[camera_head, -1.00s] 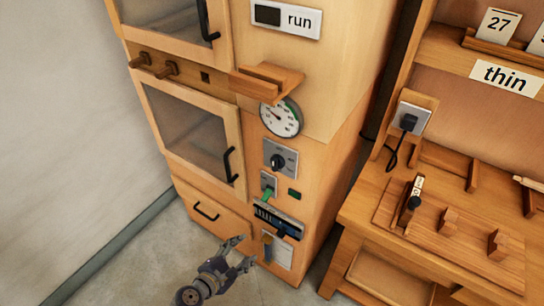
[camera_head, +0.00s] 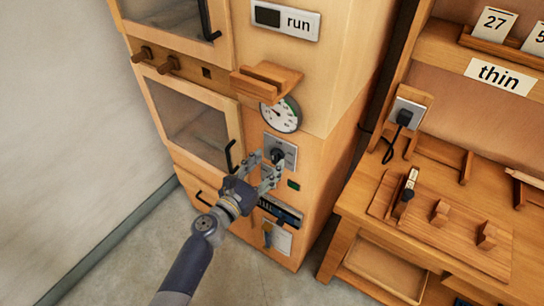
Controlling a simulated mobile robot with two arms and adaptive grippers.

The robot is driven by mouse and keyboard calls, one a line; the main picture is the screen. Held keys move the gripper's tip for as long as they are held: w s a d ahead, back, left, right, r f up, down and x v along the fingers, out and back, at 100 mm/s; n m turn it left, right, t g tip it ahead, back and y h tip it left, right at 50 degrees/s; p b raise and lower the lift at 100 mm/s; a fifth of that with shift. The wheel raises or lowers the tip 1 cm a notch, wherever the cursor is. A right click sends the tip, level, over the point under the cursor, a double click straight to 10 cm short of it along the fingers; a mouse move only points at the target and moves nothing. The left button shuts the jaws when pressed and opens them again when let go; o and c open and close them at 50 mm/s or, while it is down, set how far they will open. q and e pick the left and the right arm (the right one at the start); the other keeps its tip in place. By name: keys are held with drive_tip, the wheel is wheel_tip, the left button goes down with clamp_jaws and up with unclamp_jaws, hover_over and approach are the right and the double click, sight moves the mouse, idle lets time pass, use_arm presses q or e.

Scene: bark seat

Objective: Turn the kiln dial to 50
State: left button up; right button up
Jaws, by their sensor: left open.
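The kiln (camera_head: 320,125) is a tall wooden cabinet with glass doors. Its dial (camera_head: 277,154) is a black knob on a grey square plate on the front panel, below the round white gauge (camera_head: 281,115). The markings on the plate are too small to read. My left gripper (camera_head: 266,164) is open, its two fingers pointing up at the dial, one on the left and one on the right of the knob. I cannot tell whether they touch it. My right gripper is not in view.
A small wooden shelf (camera_head: 267,82) juts out above the gauge. A black door handle (camera_head: 230,157) stands close to the left of my gripper. A wooden workbench (camera_head: 350,212) with a black plug (camera_head: 404,117) and tools is at the right. Bare floor lies at the lower left.

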sight(273, 157)
use_arm(q)
drive_tip(key=shift+x, duration=1.55)
drive_tip(key=c, duration=0.9)
drive_tip(key=shift+c, duration=0.2)
